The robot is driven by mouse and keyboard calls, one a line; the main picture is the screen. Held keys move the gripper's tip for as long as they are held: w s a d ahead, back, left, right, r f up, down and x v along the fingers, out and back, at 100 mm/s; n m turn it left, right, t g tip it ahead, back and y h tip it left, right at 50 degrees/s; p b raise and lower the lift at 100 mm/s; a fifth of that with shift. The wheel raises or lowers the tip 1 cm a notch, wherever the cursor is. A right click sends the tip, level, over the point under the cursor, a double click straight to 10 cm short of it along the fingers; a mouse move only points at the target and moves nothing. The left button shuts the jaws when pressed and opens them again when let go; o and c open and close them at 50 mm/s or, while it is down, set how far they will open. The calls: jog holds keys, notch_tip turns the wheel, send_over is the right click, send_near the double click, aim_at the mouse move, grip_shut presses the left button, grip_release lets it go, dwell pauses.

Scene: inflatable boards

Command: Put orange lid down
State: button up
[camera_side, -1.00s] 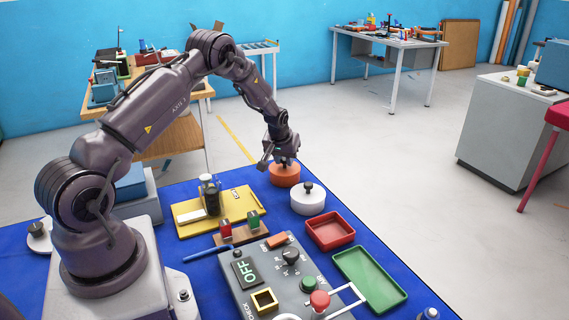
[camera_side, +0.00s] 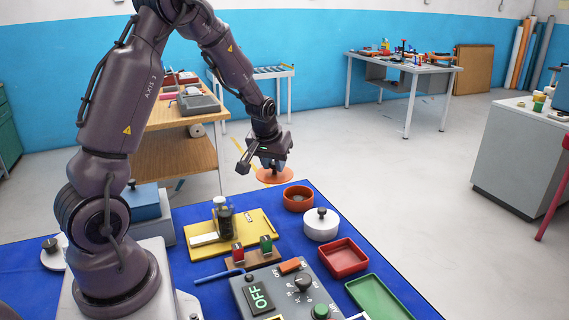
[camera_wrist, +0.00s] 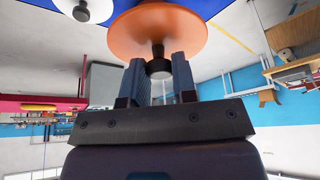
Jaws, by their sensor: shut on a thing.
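The orange lid (camera_side: 274,175) is a flat disc held in the air by its dark knob. My gripper (camera_side: 272,163) is shut on the knob, above the far edge of the blue table. In the wrist view my gripper's two fingers (camera_wrist: 160,80) close around the knob, and the orange lid (camera_wrist: 130,35) fills the top middle. The lid is apart from the pot.
A white pot with a white lid (camera_side: 320,224) stands beside the orange pot. A red tray (camera_side: 343,258), a green tray (camera_side: 380,298), a yellow board (camera_side: 232,232) and a grey control box (camera_side: 290,290) lie nearer. Blue table (camera_side: 285,222) shows bare left of the orange pot.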

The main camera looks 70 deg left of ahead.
jog(key=shift+s+d+r, duration=0.2)
jog(key=shift+s+d, duration=0.1)
jog(key=shift+d, duration=0.3)
jog(key=s+a+f+n+g+y, duration=0.1)
jog(key=s+a+f+n+g, duration=0.1)
jog(key=s+n, duration=0.3)
jog(key=s+a+f+n+g, duration=0.1)
jog(key=s+a+n, duration=0.25)
jog(key=s, duration=0.35)
jog(key=shift+n, duration=0.25)
jog(key=w+a+f, duration=0.8)
jog(key=a+f, duration=0.1)
jog(key=shift+w+a, duration=0.15)
jog(key=shift+w, duration=0.25)
jog(key=shift+w+a+f, duration=0.1)
jog(key=shift+f, duration=0.2)
jog(key=shift+w+a+f, duration=0.15)
jog(key=shift+f, duration=1.55)
jog(key=shift+f, duration=0.15)
